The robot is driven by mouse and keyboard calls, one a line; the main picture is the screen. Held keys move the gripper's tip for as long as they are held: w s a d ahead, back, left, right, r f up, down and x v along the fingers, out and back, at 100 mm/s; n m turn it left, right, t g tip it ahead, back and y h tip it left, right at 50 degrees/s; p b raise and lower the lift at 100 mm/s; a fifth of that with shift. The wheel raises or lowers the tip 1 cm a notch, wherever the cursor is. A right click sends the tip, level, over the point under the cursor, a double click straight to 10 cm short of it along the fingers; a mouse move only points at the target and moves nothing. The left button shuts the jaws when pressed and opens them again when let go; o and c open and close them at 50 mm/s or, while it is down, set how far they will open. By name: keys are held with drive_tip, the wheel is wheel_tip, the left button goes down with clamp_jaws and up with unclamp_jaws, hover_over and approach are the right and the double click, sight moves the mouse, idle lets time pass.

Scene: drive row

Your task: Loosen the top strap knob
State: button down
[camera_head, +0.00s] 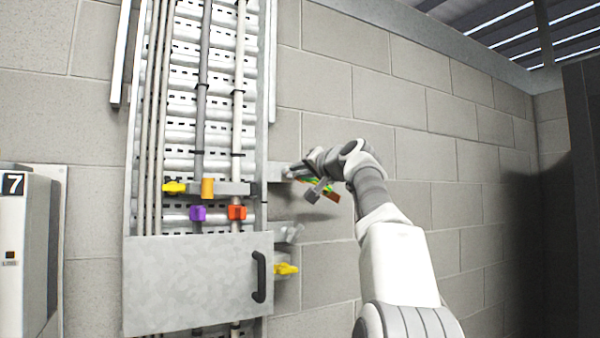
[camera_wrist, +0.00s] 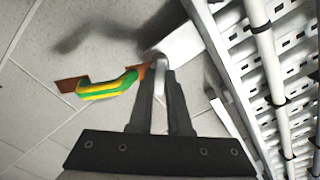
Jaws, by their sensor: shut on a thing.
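My gripper (camera_wrist: 161,74) is shut at a pale grey bracket (camera_wrist: 182,42) on the wall beside the cable ladder. A narrow pale piece shows between its fingers; I take it to be the top strap knob, mostly hidden by them. A green-and-yellow strap (camera_wrist: 108,87) with copper-coloured ends runs from beside the fingertips; its far end stands free of any mount. In the head view the gripper (camera_head: 293,172) is at the upper bracket (camera_head: 275,172), with the strap's copper end (camera_head: 332,196) hanging below it.
A lower bracket (camera_head: 290,233) and a yellow handle (camera_head: 286,268) sit below. The ladder carries yellow (camera_head: 174,188), orange (camera_head: 207,188), purple (camera_head: 198,213) and red-orange (camera_head: 236,212) pieces. A grey cover (camera_head: 190,288) with a black handle (camera_head: 259,277) is underneath. The wall at right is bare.

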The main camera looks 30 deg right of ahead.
drive_tip(key=shift+n, duration=0.3)
drive_tip(key=c, duration=0.9)
unclamp_jaws()
drive_tip(key=shift+o, duration=0.2)
drive_tip(key=shift+s+f+b, duration=0.15)
drive_tip(key=shift+s+b, duration=0.35)
drive_tip(key=shift+s, duration=0.05)
drive_tip(key=s+a+b, duration=0.1)
drive_tip(key=s+b, duration=0.6)
drive_tip(key=s, duration=0.9)
drive_tip(key=shift+s+b, duration=0.2)
drive_tip(key=shift+b, duration=0.15)
